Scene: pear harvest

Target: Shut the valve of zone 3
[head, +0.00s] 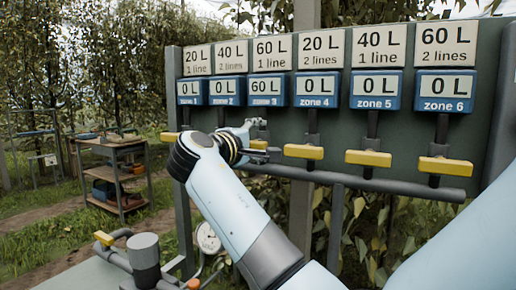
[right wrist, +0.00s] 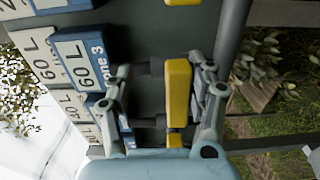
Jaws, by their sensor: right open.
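The zone 3 counter (head: 266,89) reads 60 L, under a board marked 60 L, 1 line (head: 272,52). It also shows in the right wrist view (right wrist: 78,60). My right gripper (head: 254,140) is at the zone 3 valve in the head view and hides most of it. In the right wrist view, the yellow valve handle (right wrist: 178,90) lies between the spread fingers of my right gripper (right wrist: 163,90), closer to the right finger. The handle lies crosswise to its pipe. I cannot tell whether a finger touches it. My left gripper is out of view.
The zone 4 handle (head: 304,152), zone 5 handle (head: 368,158) and zone 6 handle (head: 445,166) stand to the right, crosswise to their pipes. Their counters read 0 L. A grey rail (head: 350,181) runs below. A tool cart (head: 115,172) stands at left.

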